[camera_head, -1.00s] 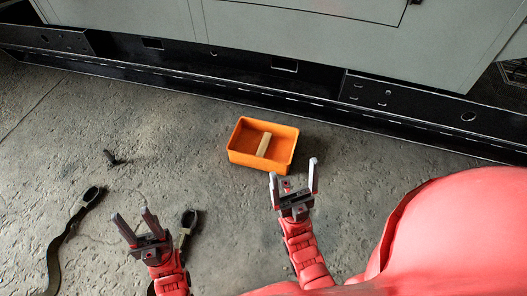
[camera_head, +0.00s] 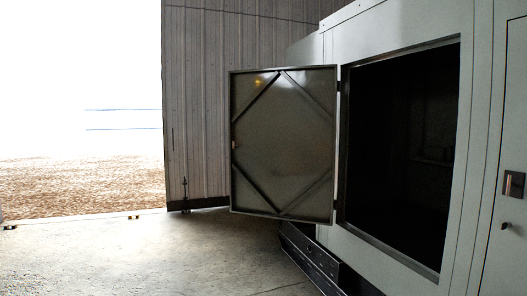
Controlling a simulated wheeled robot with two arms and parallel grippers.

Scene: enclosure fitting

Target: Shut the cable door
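The cable door (camera_head: 283,140) stands wide open in the head view. It is a grey metal panel with diagonal braces on its inner face, hinged at the left side of a dark rectangular opening (camera_head: 400,150) in the pale grey enclosure (camera_head: 484,130). The door swings out to the left, clear of the opening. The inside of the opening is mostly too dark to make out. Neither of my grippers shows in the current view.
A closed panel with a dark latch (camera_head: 513,184) is at the far right. A dark base rail (camera_head: 312,258) runs under the enclosure. The concrete floor (camera_head: 190,250) left of the door is clear. A corrugated wall (camera_head: 215,110) stands behind the door, beside a bright outdoor opening.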

